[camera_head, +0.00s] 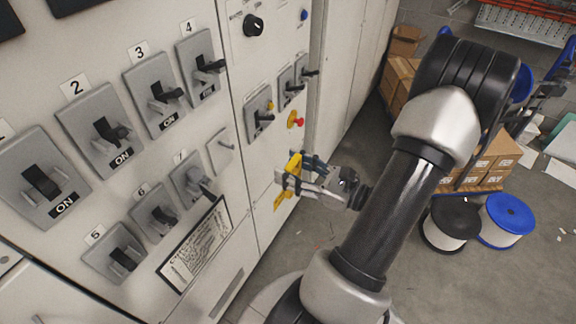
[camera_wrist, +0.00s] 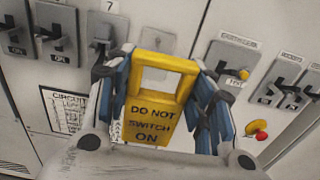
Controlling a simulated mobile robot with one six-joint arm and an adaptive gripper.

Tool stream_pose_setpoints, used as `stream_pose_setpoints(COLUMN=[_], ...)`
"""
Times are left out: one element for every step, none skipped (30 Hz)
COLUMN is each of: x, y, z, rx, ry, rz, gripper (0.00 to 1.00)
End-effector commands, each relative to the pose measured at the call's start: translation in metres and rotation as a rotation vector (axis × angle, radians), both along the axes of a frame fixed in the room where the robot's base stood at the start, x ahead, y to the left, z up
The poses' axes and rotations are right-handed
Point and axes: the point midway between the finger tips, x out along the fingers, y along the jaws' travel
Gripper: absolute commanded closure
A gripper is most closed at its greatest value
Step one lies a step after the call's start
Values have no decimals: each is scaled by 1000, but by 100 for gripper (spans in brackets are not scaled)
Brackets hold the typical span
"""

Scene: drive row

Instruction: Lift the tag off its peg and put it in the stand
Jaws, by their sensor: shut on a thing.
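My gripper (camera_head: 290,178) is shut on the yellow tag (camera_head: 294,164) and holds it in front of the grey cabinet doors, near the corner of the panel row. In the wrist view the tag (camera_wrist: 155,114) sits upright between the blue-padded fingers (camera_wrist: 160,95). It has a rectangular opening at its top and reads "DO NOT SWITCH ON". A grey plate with a short bare peg (camera_head: 222,148) is on the panel, left of my gripper and apart from the tag. I cannot make out a stand in either view.
Numbered switches, such as switch 4 (camera_head: 203,68), and a framed circuit chart (camera_head: 195,245) cover the panel at left. A red knob on yellow (camera_head: 296,119) is close above my gripper. Cable reels (camera_head: 450,222) and boxes (camera_head: 482,165) stand at right. Floor below is mostly clear.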

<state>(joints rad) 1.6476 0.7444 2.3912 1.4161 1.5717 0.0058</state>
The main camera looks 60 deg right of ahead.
Motion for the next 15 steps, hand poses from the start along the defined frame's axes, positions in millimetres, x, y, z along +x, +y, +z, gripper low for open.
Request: stream_pose_setpoints(x=[-3, -5, -8, -10, -11, -13, -15, -17, -20, -21, -23, -25, -27, -29, -32], y=[0, -1, -1, -1, -1, -1, -1, -2, -2, -2, -2, -2, -3, -3, -2], z=[0, 0, 0, 0, 0, 0, 0, 0, 0, 0, 0, 0, 0, 0, 0], rx=[0, 0, 0, 0, 0, 1, 1, 1, 1, 1, 0, 0, 0, 0, 0], ry=[0, 0, 0, 0, -1, -1, -1, -1, -1, -1, -1, -1, -1, -1, -1], rz=[-1, -2, -3, -2, -1, -1, -2, -2, -2, -1, -1, -2, -2, -2, -1], gripper=[75, 75, 75, 75, 75, 75, 75, 75, 75, 75, 75, 75, 75, 75, 75])
